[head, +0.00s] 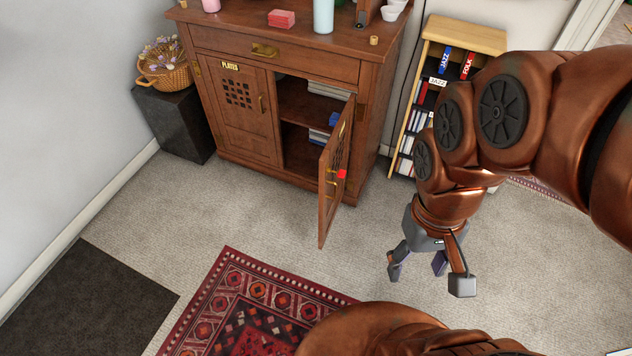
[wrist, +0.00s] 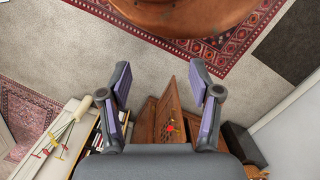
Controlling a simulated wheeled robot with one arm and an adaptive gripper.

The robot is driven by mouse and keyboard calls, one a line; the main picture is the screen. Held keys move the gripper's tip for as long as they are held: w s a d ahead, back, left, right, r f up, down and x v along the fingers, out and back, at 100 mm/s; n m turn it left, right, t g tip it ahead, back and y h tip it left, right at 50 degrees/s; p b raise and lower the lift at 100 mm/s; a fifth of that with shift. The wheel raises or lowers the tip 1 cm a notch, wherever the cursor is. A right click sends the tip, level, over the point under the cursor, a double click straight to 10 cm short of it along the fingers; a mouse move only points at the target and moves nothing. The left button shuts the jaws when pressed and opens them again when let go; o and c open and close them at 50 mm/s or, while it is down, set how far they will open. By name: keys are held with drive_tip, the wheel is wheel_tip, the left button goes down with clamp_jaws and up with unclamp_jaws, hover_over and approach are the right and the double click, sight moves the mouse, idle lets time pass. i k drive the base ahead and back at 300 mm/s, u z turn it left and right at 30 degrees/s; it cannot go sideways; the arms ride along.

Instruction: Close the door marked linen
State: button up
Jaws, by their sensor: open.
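A brown wooden cabinet (head: 300,66) stands against the wall. Its right door (head: 334,190) is swung wide open toward the room, with a latticed panel, a yellow plate seen too obliquely to read, and a red piece (head: 342,174) near its handle. I cannot read "linen" anywhere. The left door (head: 238,108), marked PLATES, is shut. My gripper (head: 418,266) is open and empty, low over the carpet to the right of the open door and apart from it. In the wrist view, the open door (wrist: 166,118) appears between the spread fingers (wrist: 160,78), farther away.
A narrow shelf (head: 464,34) with JAZZ and FOLK labels stands right of the cabinet. A dark block (head: 176,120) with a flower basket (head: 164,70) stands left. A red patterned rug (head: 240,300) lies in front. Carpet between door and gripper is clear.

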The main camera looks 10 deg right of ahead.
sight(334, 155)
drive_tip(key=u, duration=0.55)
drive_tip(key=k, duration=0.65)
drive_tip(key=u, duration=0.65)
drive_tip(key=i, duration=1.25)
drive_tip(key=z, duration=0.85)
